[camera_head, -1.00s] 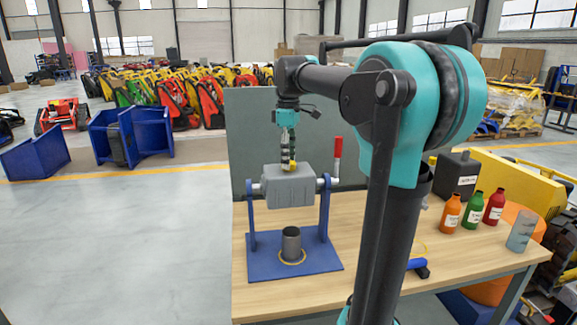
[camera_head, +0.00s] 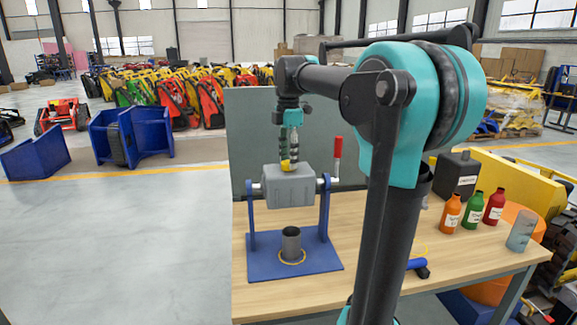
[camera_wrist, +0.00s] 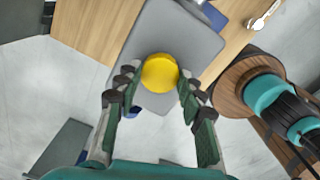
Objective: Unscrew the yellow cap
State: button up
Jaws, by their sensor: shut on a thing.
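The yellow cap (camera_wrist: 160,73) is round with a ridged edge and sits on top of the grey block-shaped container (camera_head: 288,186). The container is mounted between the two uprights of a blue stand (camera_head: 293,263). My gripper (camera_head: 289,163) points straight down at the container's top. In the wrist view my gripper (camera_wrist: 155,88) has one finger on each side of the cap, shut on it. In the head view the cap is mostly hidden by the fingers. A red handle (camera_head: 338,147) rises at the stand's right side.
Orange (camera_head: 450,213), green (camera_head: 472,211) and red (camera_head: 494,207) bottles, a black canister (camera_head: 456,175) and a clear cup (camera_head: 521,231) are at the table's right. A grey panel (camera_head: 250,130) stands behind.

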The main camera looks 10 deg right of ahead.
jog(key=shift+n, duration=0.3)
jog(key=n, duration=0.9)
jog(key=shift+n, duration=0.4)
jog(key=o, duration=1)
jog(key=shift+o, duration=0.2)
